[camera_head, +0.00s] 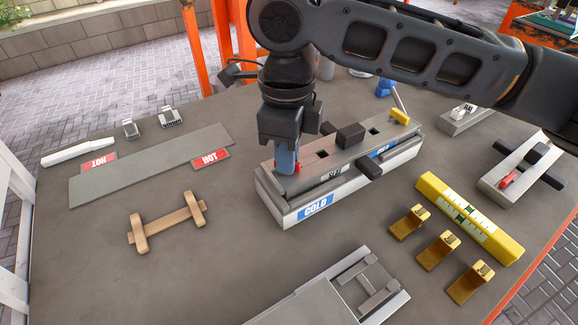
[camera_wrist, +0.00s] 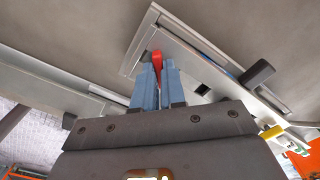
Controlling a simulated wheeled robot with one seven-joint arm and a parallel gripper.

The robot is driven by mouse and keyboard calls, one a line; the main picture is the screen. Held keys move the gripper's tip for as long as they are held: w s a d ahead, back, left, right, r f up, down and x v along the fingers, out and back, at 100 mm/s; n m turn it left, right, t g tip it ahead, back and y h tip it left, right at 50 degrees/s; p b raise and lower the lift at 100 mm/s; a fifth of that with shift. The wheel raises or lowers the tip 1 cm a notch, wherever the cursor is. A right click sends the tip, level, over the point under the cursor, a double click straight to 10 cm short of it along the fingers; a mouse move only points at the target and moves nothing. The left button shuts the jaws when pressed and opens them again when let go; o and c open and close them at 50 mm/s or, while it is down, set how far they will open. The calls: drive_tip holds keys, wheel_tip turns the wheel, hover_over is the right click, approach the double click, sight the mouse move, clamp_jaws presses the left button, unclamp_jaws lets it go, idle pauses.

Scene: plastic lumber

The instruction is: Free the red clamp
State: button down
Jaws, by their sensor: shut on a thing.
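The red clamp (camera_wrist: 156,60) shows as a small red piece between the blue fingertips in the wrist view. My gripper (camera_wrist: 156,75) points down and is shut on it. In the head view, my gripper (camera_head: 286,168) is at the left end of the grey fixture labelled COLD (camera_head: 275,212), and a bit of red (camera_head: 298,168) shows beside the fingers. Most of the clamp is hidden by the fingers. I cannot tell whether it is still seated in the fixture.
A second fixture with a red piece (camera_head: 507,180) stands at the right. A yellow level (camera_head: 468,218) and several brass brackets (camera_head: 437,250) lie right of the COLD fixture. A wooden piece (camera_head: 166,222), HOT labels (camera_head: 210,158) and a grey board (camera_head: 130,180) lie left. The front-left table is clear.

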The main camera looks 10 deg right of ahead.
drive_tip(key=shift+w+d+f+b, duration=0.2)
drive_tip(key=shift+w+b, duration=0.35)
drive_tip(key=shift+b, duration=2.1)
drive_tip(key=shift+r+b, duration=0.1)
drive_tip(key=shift+b, duration=2.35)
drive_tip(key=shift+s+n+b, duration=0.25)
drive_tip(key=shift+n+b, duration=0.15)
drive_tip(key=shift+b, duration=2.75)
drive_tip(key=shift+s+a+r+b, duration=0.15)
drive_tip(key=shift+s+b, duration=0.3)
drive_tip(key=shift+b, duration=1.2)
drive_tip(key=c, duration=1.1)
unclamp_jaws()
drive_tip(key=shift+o, duration=0.2)
drive_tip(key=shift+r, duration=0.1)
wheel_tip(320, 180, up, 7)
drive_tip(key=p, duration=0.7)
